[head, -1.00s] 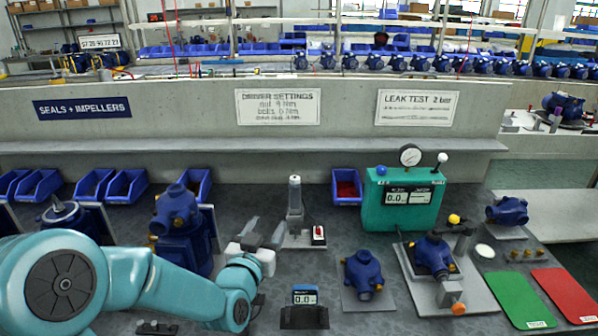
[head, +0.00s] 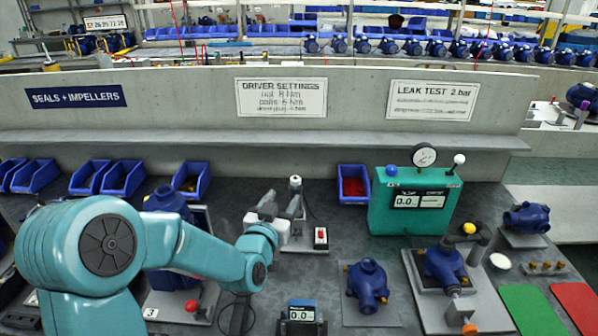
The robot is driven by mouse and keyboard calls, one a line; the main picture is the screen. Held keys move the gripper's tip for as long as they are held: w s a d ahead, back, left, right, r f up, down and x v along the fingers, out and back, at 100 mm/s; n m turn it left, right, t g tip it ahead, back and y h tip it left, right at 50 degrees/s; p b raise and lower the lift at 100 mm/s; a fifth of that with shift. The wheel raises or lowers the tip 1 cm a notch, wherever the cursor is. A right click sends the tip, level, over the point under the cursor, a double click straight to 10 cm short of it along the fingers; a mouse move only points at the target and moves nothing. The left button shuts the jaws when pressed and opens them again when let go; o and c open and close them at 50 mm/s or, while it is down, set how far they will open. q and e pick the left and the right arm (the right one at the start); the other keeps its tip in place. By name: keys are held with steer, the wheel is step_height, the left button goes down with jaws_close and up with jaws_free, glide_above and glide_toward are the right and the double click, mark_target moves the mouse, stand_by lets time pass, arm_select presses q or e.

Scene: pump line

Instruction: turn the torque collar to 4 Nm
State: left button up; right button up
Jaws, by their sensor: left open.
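The torque driver (head: 296,184) stands upright on a small base plate in the middle of the bench; its light top shows, and the collar is too small and too covered to make out. My left gripper (head: 280,203) is open, its two grey fingers up at the driver. The right finger overlaps the driver's body in the picture; I cannot tell whether it touches. A small readout (head: 300,313) at the front shows 0.0. A sign (head: 282,98) headed driver settings hangs on the wall behind; its lines are blurred. My right gripper is not in view.
A red switch (head: 320,237) sits right beside the driver. The green leak tester (head: 408,207) and a blue bin (head: 353,185) stand behind to the right. A blue pump housing (head: 367,284) lies on a plate at front right. Another pump (head: 441,267) sits in a fixture.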

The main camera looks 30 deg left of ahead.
mark_target(296, 181)
arm_select(q)
steer(key=p+x, duration=0.2)
steer(key=x, duration=1)
steer(key=c, duration=1)
